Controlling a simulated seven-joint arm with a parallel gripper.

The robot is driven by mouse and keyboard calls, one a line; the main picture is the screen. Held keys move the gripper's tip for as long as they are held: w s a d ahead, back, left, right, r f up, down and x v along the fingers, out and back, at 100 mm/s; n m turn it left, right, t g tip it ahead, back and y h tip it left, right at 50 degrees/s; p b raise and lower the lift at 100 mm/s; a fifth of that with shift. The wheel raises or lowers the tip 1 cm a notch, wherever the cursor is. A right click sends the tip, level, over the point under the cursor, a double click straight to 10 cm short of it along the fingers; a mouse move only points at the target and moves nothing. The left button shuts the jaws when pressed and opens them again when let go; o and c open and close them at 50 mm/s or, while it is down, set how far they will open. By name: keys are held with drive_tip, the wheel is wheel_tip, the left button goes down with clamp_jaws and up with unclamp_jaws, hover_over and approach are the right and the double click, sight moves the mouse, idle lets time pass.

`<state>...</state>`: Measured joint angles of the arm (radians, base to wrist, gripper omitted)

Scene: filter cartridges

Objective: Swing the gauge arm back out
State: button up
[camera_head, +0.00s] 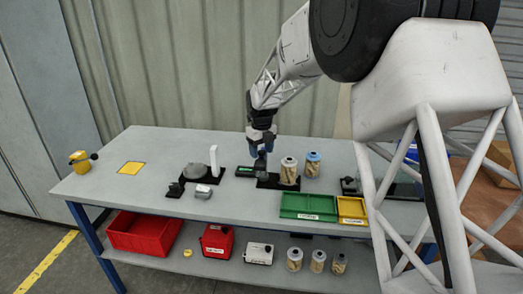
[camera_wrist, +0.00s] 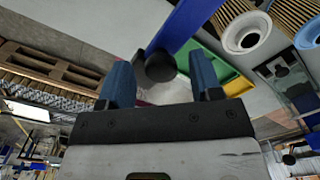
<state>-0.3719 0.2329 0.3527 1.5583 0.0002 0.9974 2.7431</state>
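My gripper (camera_head: 262,142) points down over the back middle of the table, just left of a white-capped cartridge (camera_head: 289,168) on a black base (camera_head: 268,182). In the wrist view, its two blue fingers (camera_wrist: 161,84) are wide apart. A dark round knob (camera_wrist: 160,68) shows between the fingertips, with a gap on each side. It seems to belong to the dark post (camera_head: 260,162) under my gripper, which may be the gauge arm. The fingers are not closed on it. The gauge arm's full shape and angle are hard to make out. A blue bar (camera_wrist: 187,22) passes beyond the knob.
A blue-capped cartridge (camera_head: 313,165) stands to the right. A green bin (camera_head: 306,206) and a yellow bin (camera_head: 352,209) are in front. A white upright (camera_head: 214,161) stands on the left. The table's left front is mostly clear.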

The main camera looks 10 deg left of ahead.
sight(262, 151)
drive_tip(key=shift+r, duration=0.1)
drive_tip(key=shift+r, duration=3.8)
drive_tip(key=shift+s+d+r, duration=0.15)
drive_tip(key=shift+s+d, duration=0.05)
drive_tip(key=shift+d, duration=0.05)
drive_tip(key=s+d+r+n+t, duration=0.1)
drive_tip(key=s+d+r+n, duration=0.4)
drive_tip(key=s+d, duration=0.55)
drive_tip(key=s+d+r+n, duration=0.4)
drive_tip(key=s+d+n, duration=0.3)
drive_tip(key=s+d, duration=0.3)
drive_tip(key=s+d+f+n, duration=0.2)
drive_tip(key=s+n, duration=0.3)
drive_tip(key=s, duration=0.4)
drive_tip(key=s+d+f+n+t, duration=0.1)
drive_tip(key=s+d+n, duration=0.4)
drive_tip(key=s, duration=0.5)
drive_tip(key=s+d+f+n, duration=0.3)
drive_tip(key=s+n, duration=0.2)
drive_tip(key=s, duration=0.5)
drive_tip(key=shift+s+d+f+t, duration=0.2)
drive_tip(key=shift+d+f+t, duration=0.05)
drive_tip(key=shift+t, duration=0.05)
